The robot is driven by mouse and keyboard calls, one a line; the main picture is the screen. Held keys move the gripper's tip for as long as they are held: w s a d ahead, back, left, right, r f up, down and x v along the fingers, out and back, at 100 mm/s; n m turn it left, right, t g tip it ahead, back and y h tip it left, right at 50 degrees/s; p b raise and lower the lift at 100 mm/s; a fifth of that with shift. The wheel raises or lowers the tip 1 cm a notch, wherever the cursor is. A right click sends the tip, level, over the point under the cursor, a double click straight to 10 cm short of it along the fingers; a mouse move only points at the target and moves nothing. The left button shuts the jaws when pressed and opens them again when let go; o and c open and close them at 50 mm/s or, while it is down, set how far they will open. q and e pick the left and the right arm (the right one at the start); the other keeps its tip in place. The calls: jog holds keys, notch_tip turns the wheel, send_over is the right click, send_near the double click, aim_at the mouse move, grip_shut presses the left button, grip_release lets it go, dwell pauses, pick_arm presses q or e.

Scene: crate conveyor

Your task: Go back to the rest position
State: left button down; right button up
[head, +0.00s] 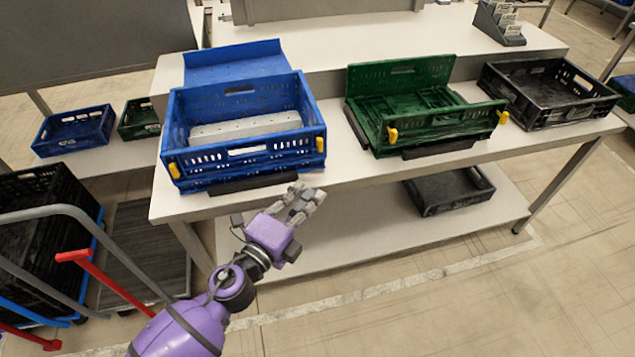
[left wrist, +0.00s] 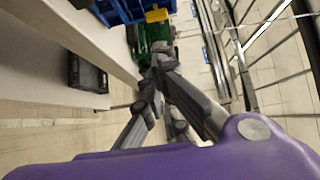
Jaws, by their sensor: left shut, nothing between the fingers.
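My left gripper (head: 303,196) is purple and grey. In the head view it is in front of the table's near edge, just below the blue crate, apart from it. Its fingers are shut and empty, and they also show in the left wrist view (left wrist: 160,68). The blue crate (head: 246,152) stands upright on the table at the left, with a grey thing inside. A green crate (head: 440,119) with one raised side stands to its right. Both have yellow clips. My right gripper is in neither view.
The white table (head: 352,167) has a lower shelf holding a black crate (head: 447,190). Another black crate (head: 552,95) stands on the table at the right. A cart with a grey rail (head: 92,225) and red bar stands at the left. The floor at the lower right is clear.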

pick_arm(q)
jog(key=shift+s+a, duration=0.2)
jog(key=shift+s, duration=0.35)
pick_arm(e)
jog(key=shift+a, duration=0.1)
